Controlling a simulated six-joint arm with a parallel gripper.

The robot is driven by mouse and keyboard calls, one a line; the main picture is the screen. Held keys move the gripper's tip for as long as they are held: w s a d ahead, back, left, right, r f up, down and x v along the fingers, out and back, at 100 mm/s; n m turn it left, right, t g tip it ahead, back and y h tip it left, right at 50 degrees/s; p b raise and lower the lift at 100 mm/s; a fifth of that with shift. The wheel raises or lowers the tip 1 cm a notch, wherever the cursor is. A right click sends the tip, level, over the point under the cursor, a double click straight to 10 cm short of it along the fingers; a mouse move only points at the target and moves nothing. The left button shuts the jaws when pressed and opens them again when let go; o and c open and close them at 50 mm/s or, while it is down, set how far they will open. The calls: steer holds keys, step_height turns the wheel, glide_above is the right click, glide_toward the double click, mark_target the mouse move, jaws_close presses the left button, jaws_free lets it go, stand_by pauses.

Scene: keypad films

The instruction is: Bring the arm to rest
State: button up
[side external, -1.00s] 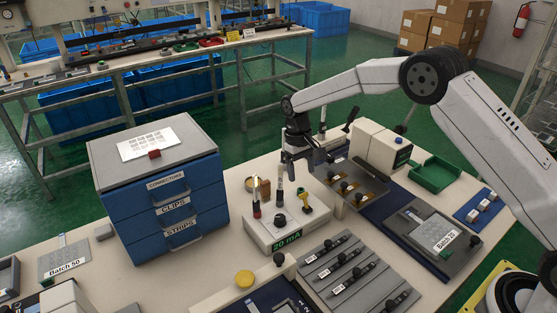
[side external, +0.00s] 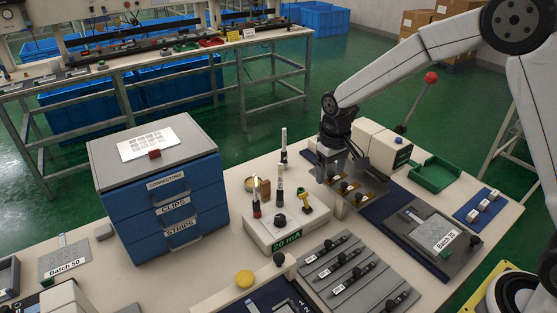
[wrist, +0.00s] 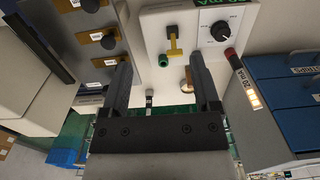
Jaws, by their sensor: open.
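My gripper (side external: 332,172) is open and empty at the end of my raised arm. In the side view it is at the left end of the grey plate with copper-coloured films (side external: 365,190), which it partly covers; the gap between them is hard to judge. In the wrist view both fingers of my gripper (wrist: 158,68) are spread apart with nothing between them. The white 20 mA box (side external: 285,228), with a black knob and a yellow part on top, stands just left of my gripper. The box also shows in the wrist view (wrist: 188,14).
A blue drawer cabinet (side external: 165,190) stands on the left of the bench. A lever with a red ball (side external: 431,77) rises behind a white block (side external: 375,145). A green tray (side external: 435,174) is at the right. Upright probes (side external: 283,145) stand near my gripper.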

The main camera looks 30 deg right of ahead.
steer(key=s+d+r+t, duration=0.1)
steer(key=s+t, duration=0.1)
steer(key=s, duration=1.5)
steer(key=shift+s+d+t, duration=0.3)
steer(key=shift+d, duration=0.05)
